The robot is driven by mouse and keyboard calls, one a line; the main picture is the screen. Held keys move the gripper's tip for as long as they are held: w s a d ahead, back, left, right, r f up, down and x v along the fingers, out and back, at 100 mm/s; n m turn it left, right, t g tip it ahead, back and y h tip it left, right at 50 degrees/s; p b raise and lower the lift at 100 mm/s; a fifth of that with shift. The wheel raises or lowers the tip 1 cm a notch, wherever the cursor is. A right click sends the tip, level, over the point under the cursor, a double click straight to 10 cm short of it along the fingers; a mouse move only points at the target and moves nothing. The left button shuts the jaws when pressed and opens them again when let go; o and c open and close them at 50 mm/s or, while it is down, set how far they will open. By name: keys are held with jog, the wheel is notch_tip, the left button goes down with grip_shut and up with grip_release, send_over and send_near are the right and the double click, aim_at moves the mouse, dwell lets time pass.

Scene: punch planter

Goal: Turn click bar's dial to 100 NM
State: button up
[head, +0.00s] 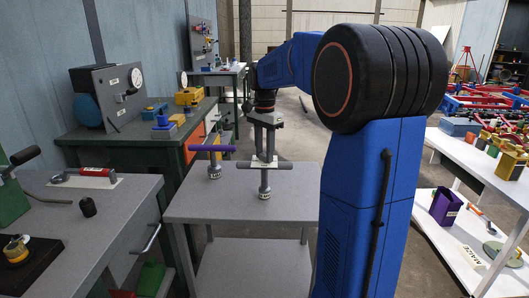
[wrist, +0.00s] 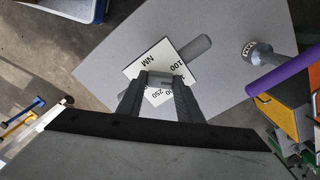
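The click bar (head: 264,187) is a grey T-shaped tool standing upright on the grey table, with a crossbar handle (head: 279,165). At its top is a white square plate (wrist: 147,64). In the wrist view, the plate reads "100" and "NM" on its far side and "250" nearer me, partly covered. My gripper (head: 265,155) points straight down over the plate. In the wrist view, my gripper's fingertips (wrist: 162,80) stand apart, on either side of a small grey dial knob (wrist: 161,77). I cannot tell whether they press on it. The fingers hide part of the plate.
A second T-shaped tool with a purple handle (head: 199,148) stands just left on the same table (head: 190,207). A workbench (head: 120,210) with a red-handled tool is at left. A panel with a gauge (head: 112,90) stands behind. A white shelf (head: 455,150) is at right.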

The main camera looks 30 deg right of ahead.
aim_at(264, 154)
dwell(0.3)
jog(key=n, duration=0.4)
jog(key=shift+n, duration=2.4)
jog(key=o, duration=1.1)
notch_tip(264, 154, up, 18)
jog(key=shift+f, duration=0.25)
